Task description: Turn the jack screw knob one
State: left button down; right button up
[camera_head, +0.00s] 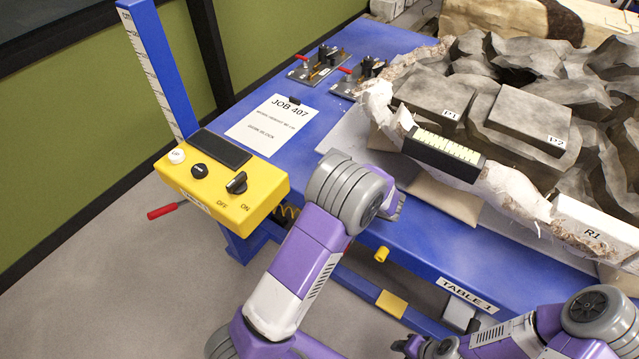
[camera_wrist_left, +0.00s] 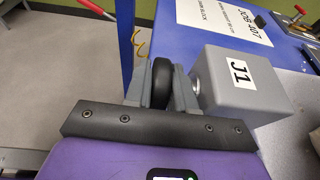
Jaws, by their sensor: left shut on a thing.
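The jack block (camera_wrist_left: 238,82) is a grey box labelled J1 in the left wrist view. Its black round jack screw knob (camera_wrist_left: 161,84) stands on edge at the block's left side. My left gripper (camera_wrist_left: 160,72) is shut on the knob, one grey finger on each side of it. In the head view my left gripper (camera_head: 392,207) is at the table's front edge, partly behind its own wrist, and the knob and block are hidden there. My right gripper (camera_head: 412,346) is low at the bottom right, away from the jack; its jaws are too unclear to read.
The blue table (camera_head: 440,250) bears the jacketed fossil block (camera_head: 520,85), with a black-and-yellow scale bar (camera_head: 443,153) on it. A yellow switch box (camera_head: 222,190) is at the left. A JOB 407 sheet (camera_head: 271,125) and red-handled clamps (camera_head: 320,65) lie behind.

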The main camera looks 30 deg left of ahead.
pick_arm(q)
jog(key=shift+d+f+y, duration=0.1)
jog(key=shift+d+y, duration=0.05)
jog(key=shift+y, duration=1.75)
jog(key=c, duration=1)
grip_release()
jog(key=shift+c, duration=0.2)
jog(key=d, duration=0.2)
jog(key=d+p, duration=0.1)
jog(key=d, duration=0.3)
jog(key=shift+s, duration=0.25)
jog(key=shift+s+d+f+p, duration=0.15)
jog(key=shift+d+p, duration=0.2)
jog(key=shift+d, duration=0.45)
